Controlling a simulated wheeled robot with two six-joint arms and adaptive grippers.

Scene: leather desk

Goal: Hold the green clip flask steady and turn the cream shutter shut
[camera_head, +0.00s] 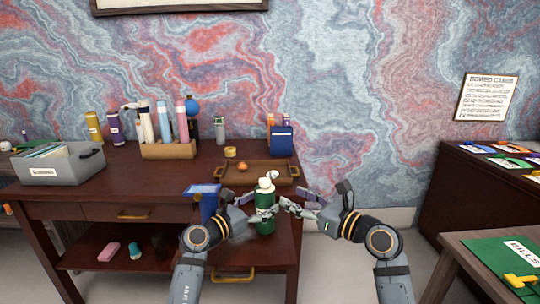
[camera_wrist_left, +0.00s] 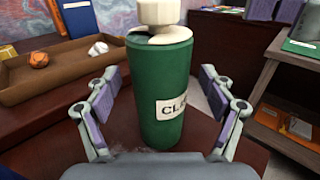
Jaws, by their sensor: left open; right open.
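The green clip flask (camera_head: 265,222) stands upright near the desk's front right edge. Its cream shutter (camera_head: 266,184) is on top. In the left wrist view the flask (camera_wrist_left: 165,85) stands between the spread fingers of my left gripper (camera_wrist_left: 160,108), with a visible gap on each side. A white label shows low on its front, and the cream shutter (camera_wrist_left: 165,36) is cut off by the top edge. My left gripper (camera_head: 250,208) is open around the flask in the head view. My right gripper (camera_head: 296,204) is open, just right of the flask; whether it touches is unclear.
A brown tray (camera_head: 285,180) with an orange ball (camera_head: 243,166) lies behind the flask. A blue boxlike item (camera_head: 203,203) stands close left of my left gripper. A grey file box (camera_head: 58,170) and a bottle rack (camera_head: 168,151) stand further left. The middle left desktop is clear.

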